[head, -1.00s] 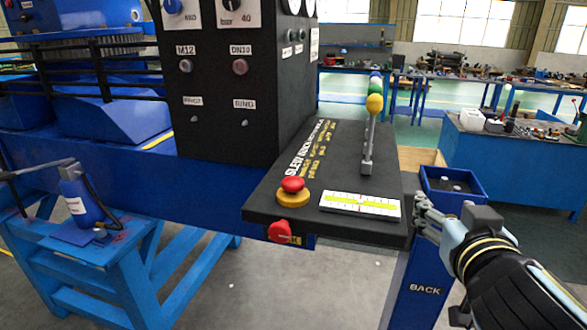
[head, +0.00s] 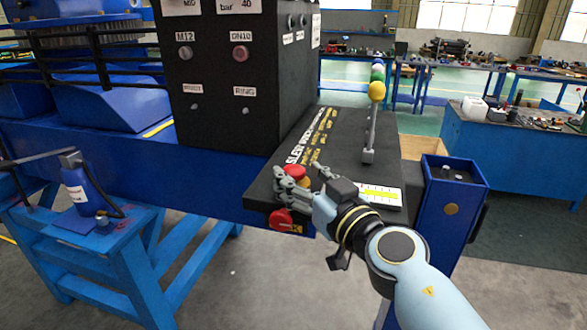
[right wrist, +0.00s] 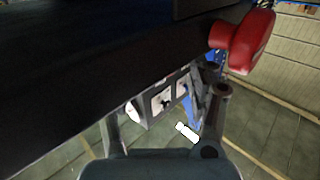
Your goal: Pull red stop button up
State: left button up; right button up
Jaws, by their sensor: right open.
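The red stop button (head: 295,171) sits on a yellow base (head: 304,182) near the front left of the black control panel (head: 335,150). My right gripper covers part of both. My right gripper (head: 298,183) is open and empty, with its fingers beside and in front of the button; I cannot tell whether they touch it. In the right wrist view its open fingers (right wrist: 165,110) show below the dark panel edge (right wrist: 80,75). My left gripper is not in view.
The red knob on the panel's front face (head: 281,219) is just below my right gripper. A blue box post (head: 453,200) stands to the right.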

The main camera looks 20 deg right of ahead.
aim_at(299, 176)
jog(key=shift+w+a, duration=0.15)
jog(key=shift+w, duration=0.6)
jog(key=shift+w+a, duration=0.1)
jog(key=shift+w, duration=0.6)
jog(key=c, duration=1)
grip_shut()
jog(key=shift+w, duration=0.1)
